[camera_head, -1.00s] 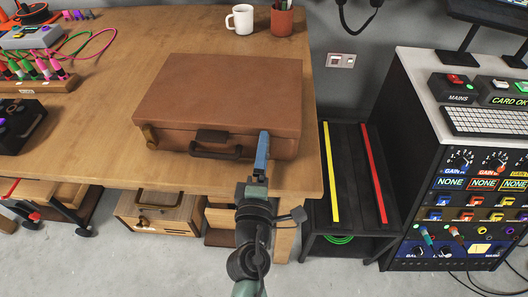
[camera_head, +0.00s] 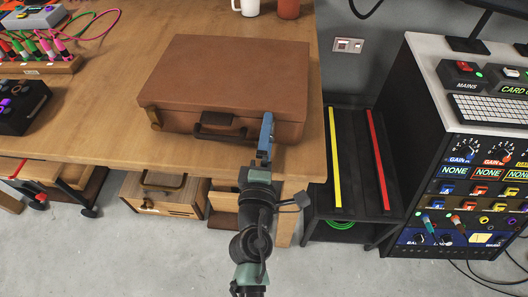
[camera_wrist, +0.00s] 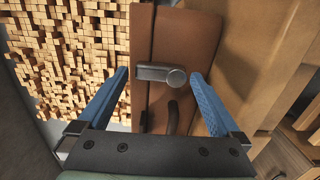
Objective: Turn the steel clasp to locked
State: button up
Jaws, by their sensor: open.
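The steel clasp (camera_wrist: 160,73) is on the front of a brown case in the wrist view. It is a grey bar with a round knob at its right end, lying roughly level in the picture. My gripper (camera_wrist: 160,75) is open, with one blue finger on each side of the clasp and visible gaps to both. The case (camera_head: 230,70) lies closed on the wooden table in the head view. My gripper also shows there (camera_head: 266,125), at the right part of the case's front. The clasp is hidden behind it in that view.
A dark handle (camera_head: 220,132) is at the middle of the case's front, with a brass-coloured clasp (camera_head: 154,118) at its left end. A black stand (camera_head: 355,160) with yellow and red strips and a control rack (camera_head: 470,190) stand to the right.

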jog(key=s+b, duration=0.3)
jog(key=s, duration=0.9)
jog(key=shift+s+a, duration=0.3)
jog(key=w+d+r+m+t+h, duration=0.15)
jog(key=r+m, duration=0.25)
jog(key=r, duration=0.5)
jog(key=w+d+r+m+t+h, duration=0.1)
jog(key=w+d+r+m, duration=0.2)
jog(key=r, duration=0.5)
jog(key=w+d+r+m+t+h, duration=0.1)
jog(key=w+r+m+t, duration=0.1)
jog(key=r+m, duration=0.5)
jog(key=s+a+r+m+t+y, duration=0.1)
jog(key=s+r+m+t+y, duration=0.2)
jog(key=r, duration=1)
jog(key=s+a+r+m+t+y, duration=0.15)
jog(key=s+r, duration=0.35)
jog(key=r, duration=0.7)
notch_tip(320, 180, up, 22)
jog(key=p, duration=2.2)
jog(key=shift+w+d+n, duration=0.15)
jog(key=shift+w+n, duration=0.15)
jog(key=shift+n, duration=0.15)
